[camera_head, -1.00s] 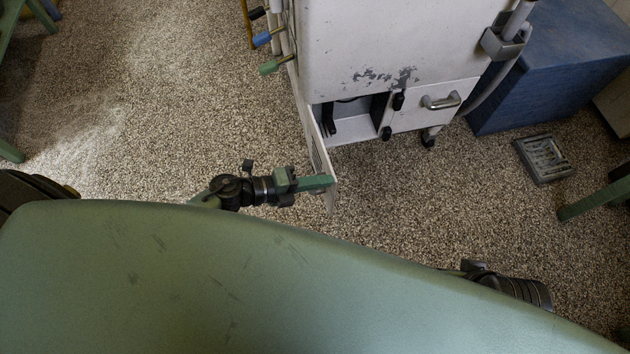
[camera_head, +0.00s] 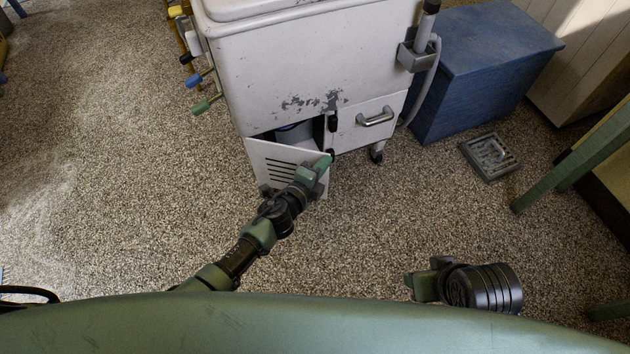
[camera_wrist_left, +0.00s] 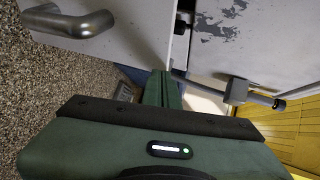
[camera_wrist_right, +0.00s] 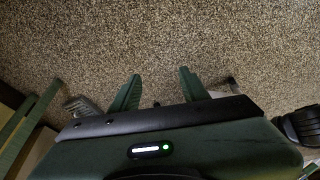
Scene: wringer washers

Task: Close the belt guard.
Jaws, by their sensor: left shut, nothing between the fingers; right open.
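The belt guard is a white louvred panel (camera_head: 278,166) low on the front of the white wringer washer (camera_head: 300,70). It stands partly open, swung out on its left side, with a dark gap above and behind it. My left gripper (camera_head: 322,163) is shut and empty, its tip at the guard's free right edge; whether it touches cannot be told. In the left wrist view its closed fingers (camera_wrist_left: 163,88) point toward the washer front. My right gripper (camera_wrist_right: 155,92) is open and empty above bare floor in its wrist view.
A fixed panel with a metal handle (camera_head: 375,117) is right of the guard opening. A green frame (camera_head: 570,165) is at right. Speckled floor is clear at left.

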